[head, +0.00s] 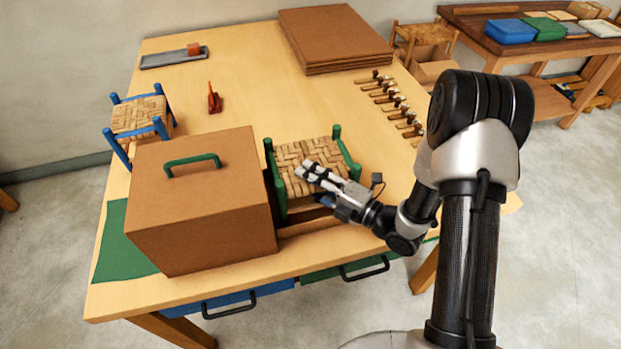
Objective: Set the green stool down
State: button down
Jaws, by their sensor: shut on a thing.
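The green stool (315,149) has green posts and a woven tan seat. It is upright, just right of a large brown box with a green handle (208,212). My gripper (306,171) reaches in from the right and is shut on the stool at its near side, with its fingers over the seat. My gripper hides part of the seat and the near right leg. I cannot tell whether the stool's feet touch the table (245,85).
A blue stool (138,117) stands behind the box at the left edge. A green mat (118,250) lies partly under the box. Several tools (391,100) line the right side, near stacked brown boards (335,38). A small red object (214,100) stands mid-table. The table's back middle is clear.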

jog(key=shift+f+b, duration=0.15)
jog(key=shift+b, duration=0.15)
jog(key=c, duration=1.1)
grip_release()
jog(key=shift+s+d+r+p, duration=0.1)
jog(key=shift+d+r+p, duration=0.1)
jog(key=shift+p, duration=0.2)
jog(key=p+v, duration=0.1)
jog(key=v, duration=1)
jog(key=shift+s+d, duration=0.2)
